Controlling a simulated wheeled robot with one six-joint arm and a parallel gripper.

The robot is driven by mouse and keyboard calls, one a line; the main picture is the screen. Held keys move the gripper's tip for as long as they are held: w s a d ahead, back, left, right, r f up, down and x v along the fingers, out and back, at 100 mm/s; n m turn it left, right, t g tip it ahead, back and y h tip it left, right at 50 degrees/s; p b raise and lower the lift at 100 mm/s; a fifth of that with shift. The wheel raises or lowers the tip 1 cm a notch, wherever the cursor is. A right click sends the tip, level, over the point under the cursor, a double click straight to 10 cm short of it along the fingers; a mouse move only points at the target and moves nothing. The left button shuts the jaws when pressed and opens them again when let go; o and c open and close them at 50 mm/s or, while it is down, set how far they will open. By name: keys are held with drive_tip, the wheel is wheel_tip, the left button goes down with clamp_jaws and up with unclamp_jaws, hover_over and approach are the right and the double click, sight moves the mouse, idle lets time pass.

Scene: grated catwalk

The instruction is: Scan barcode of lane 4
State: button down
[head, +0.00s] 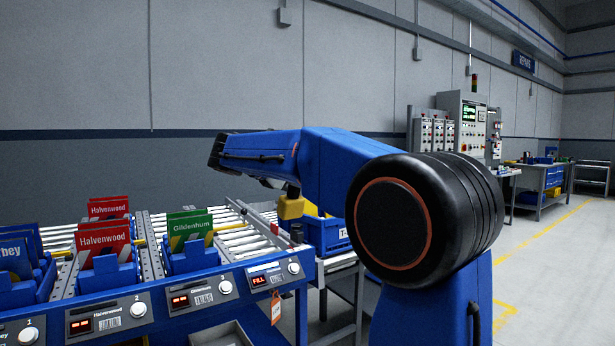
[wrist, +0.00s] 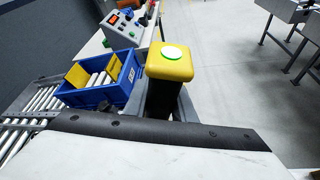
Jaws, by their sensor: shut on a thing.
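My gripper (head: 291,191) is shut on a yellow-topped scanner (head: 291,208), held above the right end of the lane rack. In the wrist view the scanner (wrist: 170,62) shows a yellow head with a pale, green-rimmed round spot and a dark body below. The rightmost lane panel (head: 268,281) has a red display reading FILL, a round knob and a small label beside the display. An orange tag (head: 276,307) hangs under it. The lane number is too small to read. The scanner is apart from the panel, above and behind it.
Green Gildenhum packs (head: 190,230) and red Halvenwood packs (head: 104,240) stand in blue holders on lanes to the left. A blue tote (wrist: 102,84) with yellow flaps stands beyond the rack. Control cabinets (head: 462,125) line the wall. The floor at right is clear.

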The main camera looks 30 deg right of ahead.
sight(299, 216)
drive_tip(key=shift+w+a+f, duration=0.1)
drive_tip(key=shift+w+f, duration=0.55)
drive_tip(key=shift+f, duration=1.2)
drive_tip(key=shift+w+d+f, duration=0.1)
drive_tip(key=shift+w+f, duration=0.5)
drive_tip(key=shift+f, duration=1.25)
drive_tip(key=shift+w+a+f, duration=0.1)
drive_tip(key=shift+w+f, duration=0.55)
drive_tip(key=shift+f, duration=1.2)
drive_tip(key=s+r, duration=0.5)
drive_tip(key=shift+s+r, duration=0.35)
